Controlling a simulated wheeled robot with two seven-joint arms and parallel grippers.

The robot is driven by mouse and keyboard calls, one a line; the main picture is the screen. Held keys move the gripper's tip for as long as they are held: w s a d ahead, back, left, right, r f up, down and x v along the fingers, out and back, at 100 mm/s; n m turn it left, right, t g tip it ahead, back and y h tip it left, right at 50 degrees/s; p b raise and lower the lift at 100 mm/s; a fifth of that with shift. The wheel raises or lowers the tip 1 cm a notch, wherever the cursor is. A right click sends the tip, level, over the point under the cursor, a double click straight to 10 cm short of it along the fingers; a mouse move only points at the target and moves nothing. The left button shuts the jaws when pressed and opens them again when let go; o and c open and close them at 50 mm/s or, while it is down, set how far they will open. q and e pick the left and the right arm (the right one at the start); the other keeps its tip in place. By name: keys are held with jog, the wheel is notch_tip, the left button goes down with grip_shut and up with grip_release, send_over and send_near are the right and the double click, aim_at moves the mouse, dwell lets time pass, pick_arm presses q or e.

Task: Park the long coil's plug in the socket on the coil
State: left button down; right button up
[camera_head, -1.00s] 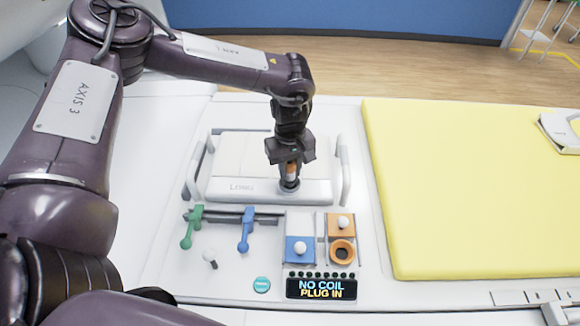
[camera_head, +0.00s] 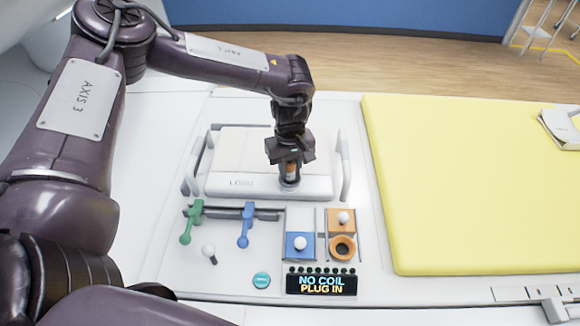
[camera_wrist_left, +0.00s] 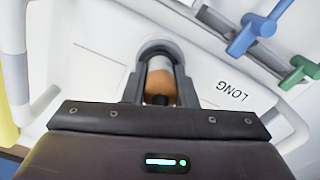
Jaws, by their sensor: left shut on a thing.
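The long coil (camera_head: 236,185) is a white pad with a grey frame and handles, lying on the white deck; the wrist view shows the word LONG on its front bar (camera_wrist_left: 225,88). My left gripper (camera_head: 289,168) points down over the right part of that bar. It is shut on the plug (camera_head: 291,171), which has an orange band and also shows in the left wrist view (camera_wrist_left: 160,82). The plug is upright, its lower end at a dark round socket (camera_head: 289,187) on the bar. How deep it sits is hidden. My right gripper is not in view.
In front of the coil are a green lever (camera_head: 192,222), a blue lever (camera_head: 246,224), a blue slide (camera_head: 300,245), an orange slide (camera_head: 341,220) and an orange ring socket (camera_head: 342,247). A display (camera_head: 321,284) reads NO COIL PLUG IN. A yellow mattress (camera_head: 460,190) lies right.

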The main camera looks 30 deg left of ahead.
pick_arm(q)
jog(key=c, duration=1.1)
grip_release()
notch_tip(320, 180, up, 7)
jog(key=shift+f+b, duration=0.2)
jog(key=shift+b, duration=0.7)
jog(key=shift+r, duration=0.6)
